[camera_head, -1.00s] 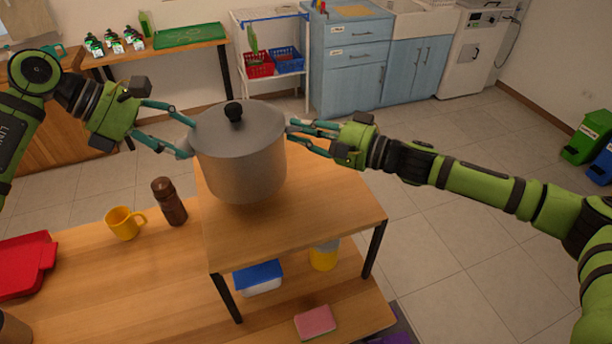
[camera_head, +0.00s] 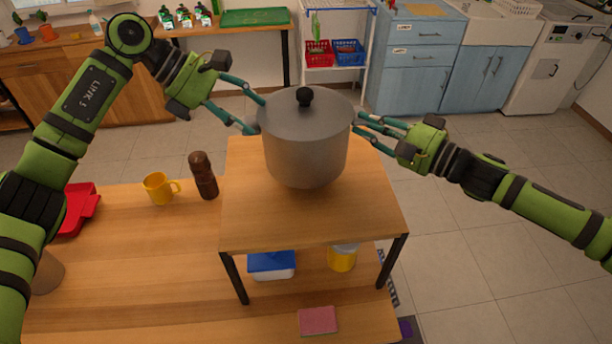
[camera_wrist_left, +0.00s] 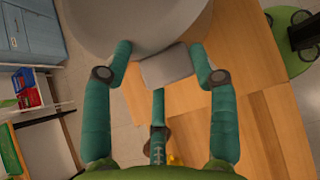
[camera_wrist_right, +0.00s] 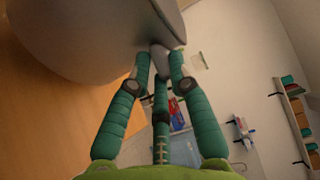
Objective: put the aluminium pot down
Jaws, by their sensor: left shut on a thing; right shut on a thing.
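The grey aluminium pot (camera_head: 307,150), with a lid and black knob, is upright over the back part of a small raised wooden stand (camera_head: 312,225). I cannot tell whether its base touches the top. My left gripper (camera_head: 256,115) is shut on the pot's left side handle, a grey tab in the left wrist view (camera_wrist_left: 166,67). My right gripper (camera_head: 356,122) is shut on the opposite handle, which shows in the right wrist view (camera_wrist_right: 158,58) between the fingers.
A brown bottle (camera_head: 203,175) and yellow mug (camera_head: 159,188) stand left of the stand. A red tray (camera_head: 78,208) is farther left. Under the stand are a blue-lidded box (camera_head: 272,265) and yellow container (camera_head: 342,257); a pink sponge (camera_head: 318,320) lies in front. The stand's front top is clear.

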